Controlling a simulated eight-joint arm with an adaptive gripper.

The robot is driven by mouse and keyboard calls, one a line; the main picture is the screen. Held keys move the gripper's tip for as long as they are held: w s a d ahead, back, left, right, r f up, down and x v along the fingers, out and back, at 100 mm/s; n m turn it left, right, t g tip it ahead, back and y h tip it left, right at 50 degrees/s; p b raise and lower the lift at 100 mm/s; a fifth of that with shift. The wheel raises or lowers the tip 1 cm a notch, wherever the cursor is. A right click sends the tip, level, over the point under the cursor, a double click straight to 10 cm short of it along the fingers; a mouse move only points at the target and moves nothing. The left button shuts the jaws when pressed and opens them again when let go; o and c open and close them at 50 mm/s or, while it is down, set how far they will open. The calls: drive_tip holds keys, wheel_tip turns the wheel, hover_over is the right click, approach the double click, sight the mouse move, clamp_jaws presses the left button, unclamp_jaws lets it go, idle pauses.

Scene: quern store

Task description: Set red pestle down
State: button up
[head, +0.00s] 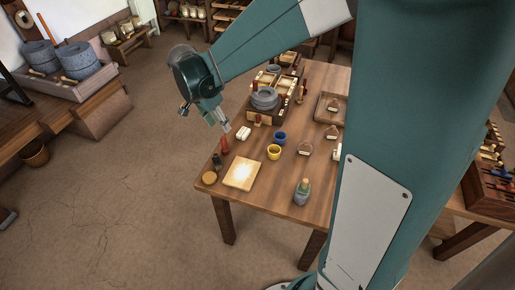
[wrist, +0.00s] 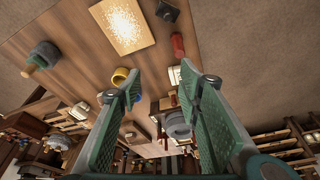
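The red pestle (head: 225,146) stands near the left edge of the wooden table, beside a pale board. In the wrist view the red pestle (wrist: 177,45) shows beyond the tips of my fingers, apart from them. My gripper (head: 225,126) hangs just above the pestle in the head view. In the wrist view my gripper (wrist: 165,85) has its two green fingers spread wide, with nothing held between them.
The pale board (head: 243,174), a dark small object (head: 216,159) and a white block (head: 243,133) are close by. Bare table (head: 270,187) lies before the bottle.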

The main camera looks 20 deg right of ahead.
drive_tip(key=s+d+r+n+t+y, duration=0.1)
drive_tip(key=s+r+n+t, duration=0.1)
drive_tip(key=s, duration=0.6)
drive_tip(key=s+d+r+n+t+y, duration=0.1)
drive_tip(key=s+r+n+t, duration=0.1)
drive_tip(key=s+r+n, duration=0.2)
drive_tip(key=s+d+r+n+t+y, duration=0.1)
drive_tip(key=s+r+n, duration=0.2)
drive_tip(key=s+n, duration=0.4)
drive_tip(key=shift+s+d+r+n+t, duration=0.15)
drive_tip(key=shift+s+r+n+t, duration=0.2)
drive_tip(key=shift+s, duration=2.95)
